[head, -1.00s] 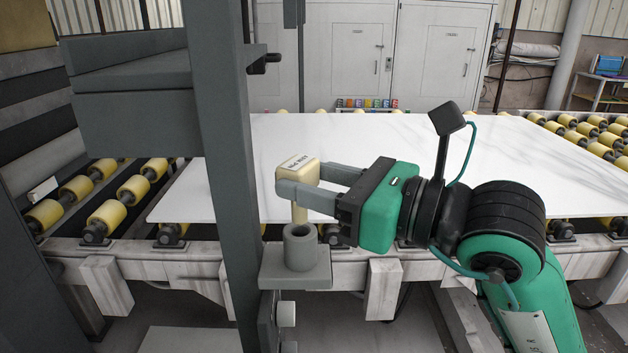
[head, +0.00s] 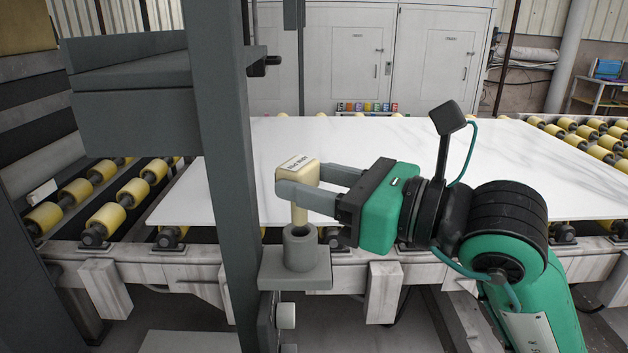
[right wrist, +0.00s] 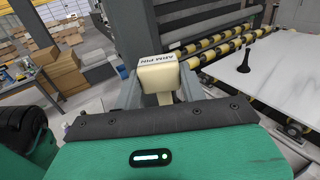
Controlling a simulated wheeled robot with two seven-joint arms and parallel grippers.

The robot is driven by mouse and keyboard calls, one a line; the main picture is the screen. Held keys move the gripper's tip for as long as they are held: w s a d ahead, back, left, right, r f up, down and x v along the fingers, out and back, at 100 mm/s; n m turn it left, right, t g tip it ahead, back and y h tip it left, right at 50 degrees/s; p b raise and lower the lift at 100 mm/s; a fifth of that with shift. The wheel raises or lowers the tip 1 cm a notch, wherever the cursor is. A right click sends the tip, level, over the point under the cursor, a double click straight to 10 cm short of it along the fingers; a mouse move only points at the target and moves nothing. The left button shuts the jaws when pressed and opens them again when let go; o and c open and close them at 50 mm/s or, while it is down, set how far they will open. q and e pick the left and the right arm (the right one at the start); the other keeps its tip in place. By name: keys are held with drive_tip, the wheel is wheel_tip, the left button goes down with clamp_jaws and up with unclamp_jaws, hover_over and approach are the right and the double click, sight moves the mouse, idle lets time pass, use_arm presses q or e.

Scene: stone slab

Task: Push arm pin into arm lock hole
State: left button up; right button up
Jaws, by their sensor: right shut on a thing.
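The cream arm pin (head: 299,172) has a block head with lettering on top and a narrower shaft below. My right gripper (head: 308,182) is shut on its head from the right. The pin is upright, directly above the grey arm lock hole (head: 300,248), a round collar on a bracket. The shaft's lower end is at the collar's mouth; I cannot tell how far it is inside. In the right wrist view the pin (right wrist: 157,68) sits between the fingers, its lettering reading ARM PIN; the collar is hidden there. My left gripper is not in view.
A grey upright post (head: 226,170) stands just left of the collar. Behind is a white stone slab (head: 400,150) on a conveyor with yellow rollers (head: 105,218). White cabinets (head: 370,50) stand at the back. The space above the pin is clear.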

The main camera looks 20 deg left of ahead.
sight(306, 223)
drive_tip(key=shift+f+b, duration=2.15)
drive_tip(key=shift+f, duration=0.2)
drive_tip(key=shift+f, duration=0.1)
drive_tip(key=shift+d+f+b, duration=0.15)
drive_tip(key=shift+f+b, duration=0.2)
drive_tip(key=shift+b, duration=0.1)
drive_tip(key=shift+s+d, duration=0.1)
drive_tip(key=shift+c, duration=1.1)
drive_tip(key=shift+r, duration=0.65)
drive_tip(key=shift+a+r+p, duration=0.2)
drive_tip(key=shift+r+p, duration=1.1)
drive_tip(key=shift+r, duration=0.4)
drive_tip(key=shift+d, duration=0.1)
drive_tip(key=shift+b, duration=0.65)
